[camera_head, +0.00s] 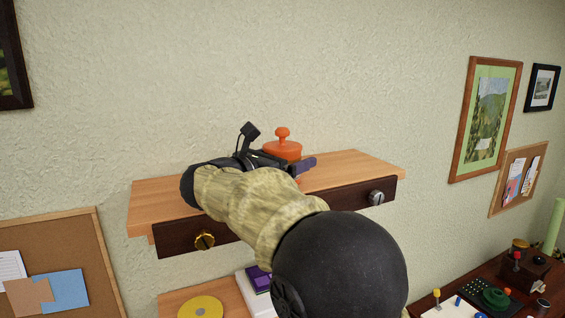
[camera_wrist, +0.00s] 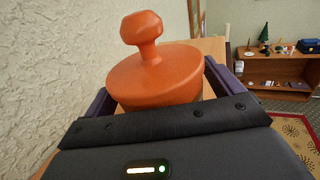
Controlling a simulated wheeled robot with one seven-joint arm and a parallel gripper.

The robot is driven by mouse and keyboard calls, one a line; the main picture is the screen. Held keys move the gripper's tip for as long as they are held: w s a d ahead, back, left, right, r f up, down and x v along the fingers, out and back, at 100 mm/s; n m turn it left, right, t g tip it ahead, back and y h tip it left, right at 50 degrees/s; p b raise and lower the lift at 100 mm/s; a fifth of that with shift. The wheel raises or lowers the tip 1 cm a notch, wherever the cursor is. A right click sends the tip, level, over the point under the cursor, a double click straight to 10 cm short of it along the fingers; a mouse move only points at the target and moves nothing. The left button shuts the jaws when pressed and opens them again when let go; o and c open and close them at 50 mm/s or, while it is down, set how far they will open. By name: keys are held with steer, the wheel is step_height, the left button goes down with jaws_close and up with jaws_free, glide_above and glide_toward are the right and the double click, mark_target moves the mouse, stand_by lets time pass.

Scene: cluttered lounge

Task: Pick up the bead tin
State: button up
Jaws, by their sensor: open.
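The bead tin appears to be the orange round lidded pot with a knob on top (camera_head: 283,151), standing upright on the wooden wall shelf (camera_head: 355,172). In the wrist view the tin (camera_wrist: 155,76) fills the middle, close in front of the palm. My gripper (camera_head: 292,168) is open at shelf height, with its purple fingers on either side of the tin in the wrist view. I cannot tell whether either finger touches it. The tin's lower part is mostly hidden by my gripper.
The wall (camera_head: 220,80) is close behind the shelf. Below are a lower shelf with a yellow disc (camera_head: 201,309) and, at right, a cluttered desk (camera_head: 460,300). The shelf's right end is clear.

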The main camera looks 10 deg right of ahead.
stand_by(0.5)
steer(key=c, duration=1.3)
steer(key=shift+o, duration=0.2)
steer(key=shift+r+b, duration=1.6)
steer(key=shift+r, duration=3.4)
